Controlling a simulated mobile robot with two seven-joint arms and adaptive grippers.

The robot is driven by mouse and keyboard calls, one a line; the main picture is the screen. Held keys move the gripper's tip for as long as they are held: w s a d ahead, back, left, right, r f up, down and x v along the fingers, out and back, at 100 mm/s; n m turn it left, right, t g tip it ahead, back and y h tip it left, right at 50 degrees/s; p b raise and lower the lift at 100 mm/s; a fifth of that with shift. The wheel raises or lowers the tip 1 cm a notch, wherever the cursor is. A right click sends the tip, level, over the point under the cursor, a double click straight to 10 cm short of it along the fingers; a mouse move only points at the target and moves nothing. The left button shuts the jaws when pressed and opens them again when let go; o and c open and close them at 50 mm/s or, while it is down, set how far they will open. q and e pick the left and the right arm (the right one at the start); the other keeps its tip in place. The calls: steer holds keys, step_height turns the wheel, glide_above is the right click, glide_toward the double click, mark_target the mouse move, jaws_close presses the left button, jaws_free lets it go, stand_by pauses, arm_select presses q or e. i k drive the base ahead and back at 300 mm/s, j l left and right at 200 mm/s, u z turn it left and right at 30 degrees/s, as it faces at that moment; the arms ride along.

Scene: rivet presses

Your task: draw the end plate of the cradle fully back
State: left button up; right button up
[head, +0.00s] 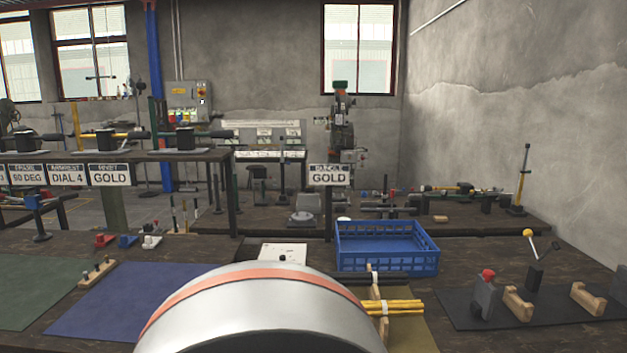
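On a dark mat (560,312) at the right stands what looks like the cradle. It has two notched wooden blocks, a nearer-left block (518,303) and a right block (588,298), set apart with nothing lying across them. A grey upright plate with a red knob (486,297) stands just left of the left block and looks like the end plate. Neither of my grippers is in view.
A blue crate (388,265) stands left of the mat. Yellow rods (395,307) lie on a wooden rest in front of it. A rounded white shape with an orange band hides the front centre. A blue mat (120,300) and green mat (40,285) lie left.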

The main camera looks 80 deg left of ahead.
mark_target(482, 303)
steer(key=u, duration=2.5)
